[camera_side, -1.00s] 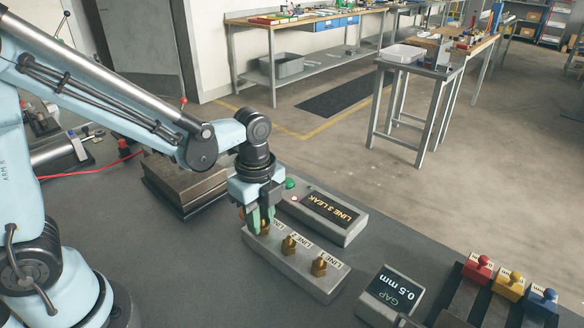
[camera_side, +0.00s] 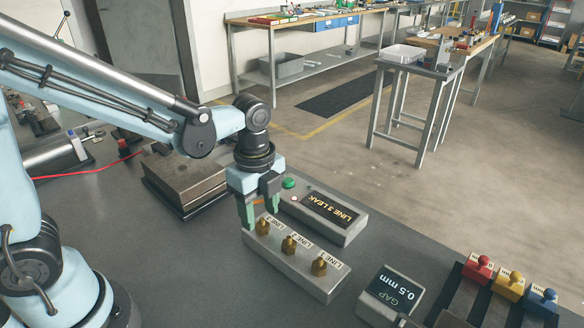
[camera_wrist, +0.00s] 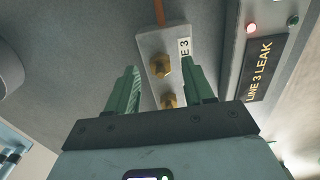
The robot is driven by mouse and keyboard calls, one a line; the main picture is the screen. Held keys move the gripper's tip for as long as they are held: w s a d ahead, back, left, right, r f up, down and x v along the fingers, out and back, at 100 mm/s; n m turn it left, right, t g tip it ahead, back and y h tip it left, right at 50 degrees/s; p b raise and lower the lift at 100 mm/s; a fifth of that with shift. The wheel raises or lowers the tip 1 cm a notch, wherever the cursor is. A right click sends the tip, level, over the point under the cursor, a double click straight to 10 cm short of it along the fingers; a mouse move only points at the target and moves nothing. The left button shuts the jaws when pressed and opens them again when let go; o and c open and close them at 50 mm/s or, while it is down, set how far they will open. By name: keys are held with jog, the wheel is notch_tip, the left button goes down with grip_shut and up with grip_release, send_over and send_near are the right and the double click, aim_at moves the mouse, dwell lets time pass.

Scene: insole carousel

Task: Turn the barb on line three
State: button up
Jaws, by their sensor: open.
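The grey block (camera_side: 300,272) carries a row of brass barbs with line labels. The line three barb (camera_side: 263,227) is at the block's far left end; in the wrist view this barb (camera_wrist: 161,67) sits beside a label partly reading "E 3". My gripper (camera_side: 260,216) is open, its green fingers at the line three barb, one on either side in the wrist view (camera_wrist: 159,70). I cannot tell whether they touch it. The other barbs are the middle one (camera_side: 289,244) and the right one (camera_side: 319,266).
A "0.5 mm" gap display (camera_side: 391,290) and red, yellow and blue-topped blocks (camera_side: 508,284) are to the right.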

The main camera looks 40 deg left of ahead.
notch_tip(320, 180, up, 10)
dwell(0.5)
jog(key=s+a+f+n+t, duration=0.3)
jog(key=a+n+t, duration=0.3)
jog(key=n, duration=1.2)
jog(key=shift+s+t, duration=0.5)
jog(key=shift+t, duration=0.1)
